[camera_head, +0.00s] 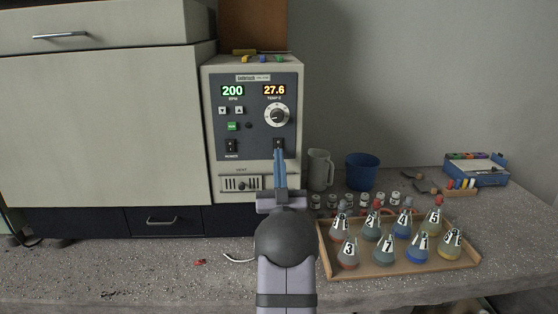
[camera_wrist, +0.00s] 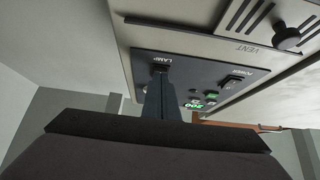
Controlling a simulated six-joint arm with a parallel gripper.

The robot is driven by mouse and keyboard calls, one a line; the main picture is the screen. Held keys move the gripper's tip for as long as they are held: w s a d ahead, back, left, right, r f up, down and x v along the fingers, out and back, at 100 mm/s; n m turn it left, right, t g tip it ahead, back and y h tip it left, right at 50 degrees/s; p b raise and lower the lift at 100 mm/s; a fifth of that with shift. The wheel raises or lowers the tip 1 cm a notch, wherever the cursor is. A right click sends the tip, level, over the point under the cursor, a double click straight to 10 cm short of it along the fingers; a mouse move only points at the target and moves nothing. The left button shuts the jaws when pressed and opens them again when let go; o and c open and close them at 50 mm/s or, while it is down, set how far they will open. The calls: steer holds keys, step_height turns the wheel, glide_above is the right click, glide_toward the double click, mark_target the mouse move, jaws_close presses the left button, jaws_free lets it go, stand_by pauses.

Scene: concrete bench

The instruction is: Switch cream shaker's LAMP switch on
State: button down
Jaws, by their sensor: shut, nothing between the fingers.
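The cream shaker (camera_head: 208,120) stands on the bench with a dark front panel and lit displays reading 200 and 27.6. Its LAMP switch (camera_head: 278,142) is a small black rocker at the panel's lower right. In the wrist view the LAMP label (camera_wrist: 160,60) shows just beyond my fingertips. My gripper (camera_head: 279,153) is shut and empty, its blue fingers (camera_wrist: 160,82) pointing at the LAMP switch. The tips cover part of the switch. I cannot tell whether they touch it or which way it is set.
The POWER switch (camera_head: 231,146) is at the panel's lower left, above the VENT slider (camera_head: 241,184). A temperature knob (camera_head: 277,115) sits above the LAMP switch. To the right are a grey jug (camera_head: 319,170), a blue bin (camera_head: 362,171) and a wooden tray (camera_head: 400,270) of numbered flasks.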

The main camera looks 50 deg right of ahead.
steer(key=shift+w+d+f+b, duration=0.1)
steer(key=shift+w+d+b, duration=0.1)
steer(key=shift+b, duration=0.4)
steer(key=shift+s, duration=0.1)
steer(key=shift+s+a+f+b, duration=0.15)
steer(key=shift+s+a+b, duration=0.15)
steer(key=shift+a+b, duration=0.1)
steer(key=b+v, duration=0.4)
steer(key=v, duration=0.8)
steer(key=shift+f, duration=0.35)
steer(key=shift+w+d, duration=0.1)
